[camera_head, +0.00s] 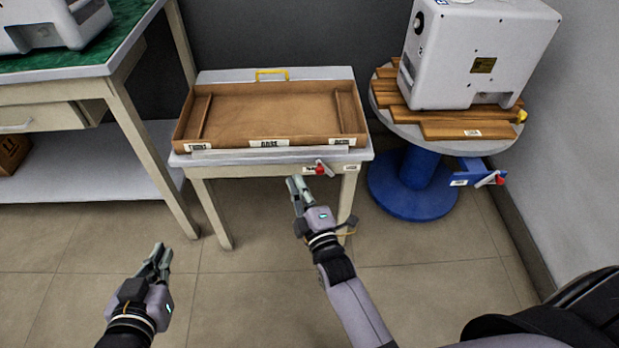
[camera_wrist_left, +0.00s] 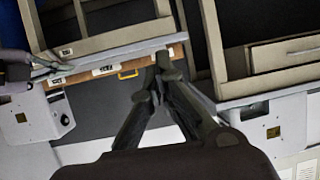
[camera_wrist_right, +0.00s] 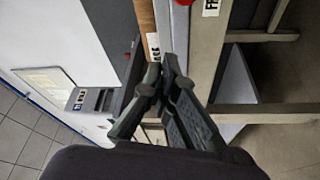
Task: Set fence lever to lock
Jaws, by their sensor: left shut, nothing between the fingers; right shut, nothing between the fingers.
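A small red-handled lever (camera_head: 320,169) sits on the front edge of the low table with the brown tray. A white label is at its left and another (camera_head: 351,167) is at its right. The lever's exact setting is too small to tell. In the right wrist view, the red part (camera_wrist_right: 185,2) is cut off at the top edge, beside a label starting "FR" (camera_wrist_right: 211,7). My right gripper (camera_head: 295,184) is shut and empty, a little below and left of the lever, apart from it. My left gripper (camera_head: 160,255) is shut and empty, low at the left, far from the lever.
A green-topped bench (camera_head: 110,45) stands left.

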